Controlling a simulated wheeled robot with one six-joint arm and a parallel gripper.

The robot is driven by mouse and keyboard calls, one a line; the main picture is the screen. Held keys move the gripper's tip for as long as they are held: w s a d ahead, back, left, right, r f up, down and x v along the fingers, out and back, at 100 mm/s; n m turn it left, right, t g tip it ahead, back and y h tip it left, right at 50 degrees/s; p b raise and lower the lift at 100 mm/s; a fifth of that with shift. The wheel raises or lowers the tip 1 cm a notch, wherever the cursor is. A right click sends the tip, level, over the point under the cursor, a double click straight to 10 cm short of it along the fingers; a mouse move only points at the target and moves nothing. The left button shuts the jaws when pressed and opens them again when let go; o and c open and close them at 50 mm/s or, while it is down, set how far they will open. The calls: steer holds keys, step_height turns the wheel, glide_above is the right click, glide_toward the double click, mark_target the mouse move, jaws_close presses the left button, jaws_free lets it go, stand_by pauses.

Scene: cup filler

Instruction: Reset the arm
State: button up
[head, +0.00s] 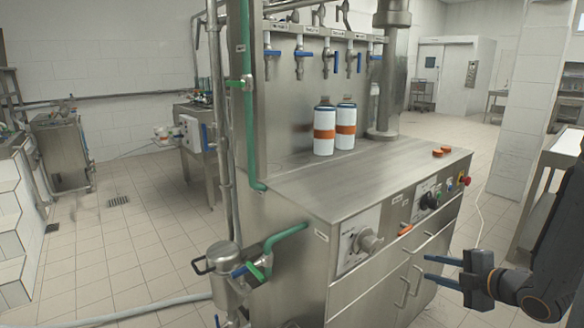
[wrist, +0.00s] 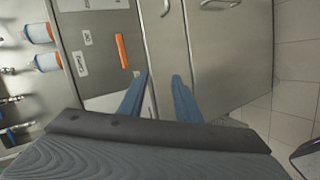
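My gripper (head: 436,270) is at the lower right of the head view, in front of the steel cup filler machine (head: 300,195). Its two blue fingers stand apart with nothing between them, beside the machine's cabinet doors. In the wrist view my gripper (wrist: 160,95) also shows open and empty, with a cabinet door behind the fingers. My dark arm comes in from the right edge of the head view. Whether the fingertips touch the machine I cannot tell.
Two white cups with orange bands (head: 324,130) (head: 346,126) stand upright on the counter under a row of blue-handled taps (head: 325,58). Orange pieces (head: 440,151) lie at the counter's right. A knob panel (head: 362,240) and door handles (head: 416,280) face my gripper. Tiled floor (head: 130,215) lies open at left.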

steer(key=s+a+r+m+g+h, duration=0.1)
steer(key=s+a+r+m+g, duration=0.1)
steer(key=s+a+m+g, duration=0.2)
steer(key=s+a+r+m+g+h+p, duration=0.1)
steer(key=s+a+r+m+g+h, duration=0.1)
steer(key=s+a+m, duration=0.6)
steer(key=s+a+r+m+g+h+p, duration=0.1)
steer(key=s+a+r+m+g, duration=0.3)
steer(key=s+m, duration=0.4)
steer(key=shift+s+a+g+h, duration=0.6)
steer(key=shift+s+a+g, duration=0.2)
steer(key=shift+s+a, duration=0.3)
